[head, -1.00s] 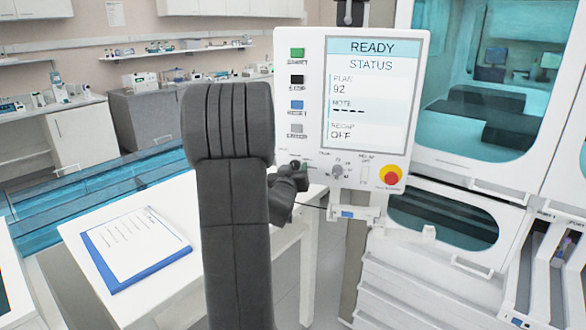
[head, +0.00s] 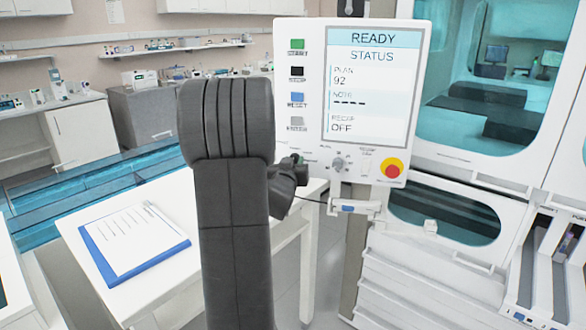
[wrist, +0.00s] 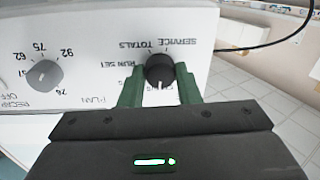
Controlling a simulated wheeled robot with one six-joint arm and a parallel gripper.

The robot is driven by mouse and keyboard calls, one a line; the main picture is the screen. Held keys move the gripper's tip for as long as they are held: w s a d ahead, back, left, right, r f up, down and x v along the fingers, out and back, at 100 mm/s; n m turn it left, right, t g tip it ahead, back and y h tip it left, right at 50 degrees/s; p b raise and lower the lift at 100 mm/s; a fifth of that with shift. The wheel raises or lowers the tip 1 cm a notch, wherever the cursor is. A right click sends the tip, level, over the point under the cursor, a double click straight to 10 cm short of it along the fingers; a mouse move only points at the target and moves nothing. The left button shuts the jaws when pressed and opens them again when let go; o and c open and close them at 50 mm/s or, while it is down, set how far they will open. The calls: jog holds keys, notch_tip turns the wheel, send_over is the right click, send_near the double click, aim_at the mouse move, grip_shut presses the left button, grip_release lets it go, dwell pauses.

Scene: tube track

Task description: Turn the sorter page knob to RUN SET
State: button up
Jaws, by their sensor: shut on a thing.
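The sorter's control panel (head: 425,60) shows READY and STATUS on its screen (head: 372,85). The black page knob (wrist: 159,67) is on the panel's lower part in the wrist view, where the picture is upside down. RUN SET, TOTALS and SERVICE are printed around it; another label is mostly hidden by the knob and fingers. A white mark on the knob points down in the picture, toward my gripper. The green fingers of my gripper (wrist: 160,88) are shut on the knob, one on each side. In the head view my dark arm hides most of this.
A grey plan knob (wrist: 44,74) sits beside the page knob. A red stop button (head: 393,168) is at the panel's lower right. A white table (head: 180,270) with a blue clipboard (head: 135,245) stands at the left. A cable (wrist: 270,44) runs off the panel.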

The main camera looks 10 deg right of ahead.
jog(key=m+h+b, duration=0.1)
jog(key=m+b, duration=1.3)
jog(key=m, duration=0.5)
jog(key=shift+f, duration=0.15)
jog(key=shift+m, duration=0.3)
jog(key=o, duration=1)
jog(key=shift+a, duration=0.1)
